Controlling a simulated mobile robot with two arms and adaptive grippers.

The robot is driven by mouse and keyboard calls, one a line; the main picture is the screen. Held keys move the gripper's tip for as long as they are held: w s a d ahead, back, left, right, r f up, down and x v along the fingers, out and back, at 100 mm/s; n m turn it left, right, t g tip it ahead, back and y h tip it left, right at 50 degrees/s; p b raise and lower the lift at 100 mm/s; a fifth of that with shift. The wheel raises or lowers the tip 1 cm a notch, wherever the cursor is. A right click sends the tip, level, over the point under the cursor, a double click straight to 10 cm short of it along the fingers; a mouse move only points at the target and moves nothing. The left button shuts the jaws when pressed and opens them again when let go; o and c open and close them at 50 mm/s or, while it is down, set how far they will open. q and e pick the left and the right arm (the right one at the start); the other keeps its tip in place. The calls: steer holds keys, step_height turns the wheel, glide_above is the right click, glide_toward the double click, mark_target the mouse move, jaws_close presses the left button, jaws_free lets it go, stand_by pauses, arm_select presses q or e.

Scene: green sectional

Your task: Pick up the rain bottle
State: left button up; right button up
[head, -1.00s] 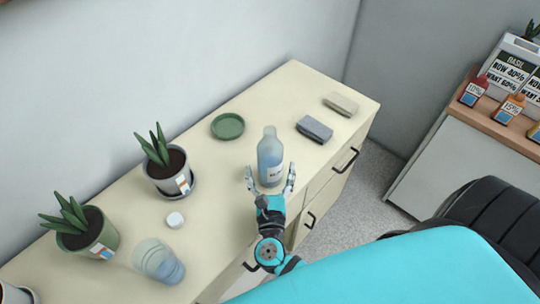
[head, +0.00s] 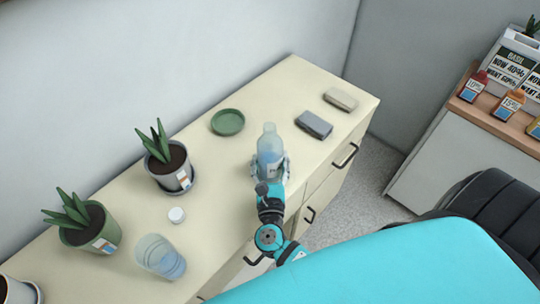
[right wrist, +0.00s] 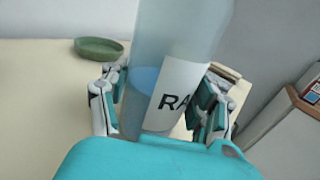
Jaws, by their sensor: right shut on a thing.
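The rain bottle (head: 267,143) is a clear bottle with bluish liquid and a white label, upright on the cream dresser top. In the right wrist view the bottle (right wrist: 176,42) fills the middle, and the letters "RA" show on its label. My right gripper (head: 271,167) has its fingers on both sides of the bottle and is shut on it. In the right wrist view the gripper (right wrist: 160,100) has a finger at each side of the bottle. I cannot tell a gap under the bottle. My left gripper is not in view.
A green saucer (head: 228,122) lies behind the bottle, and a grey block (head: 314,124) and a beige block (head: 341,99) lie to its right. A clear cup (head: 160,257), a white cap (head: 176,215) and potted plants (head: 168,167) stand to the left. Dresser drawers face the front.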

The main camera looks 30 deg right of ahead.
steer(key=shift+r, duration=0.8)
steer(key=shift+s+r+b, duration=0.45)
steer(key=shift+r, duration=0.4)
steer(key=b, duration=0.5)
glide_toward(272, 164)
steer(key=shift+s+d+r, duration=0.9)
steer(key=shift+s+d, duration=1.3)
steer(key=shift+d, duration=0.15)
steer(key=shift+w, duration=0.1)
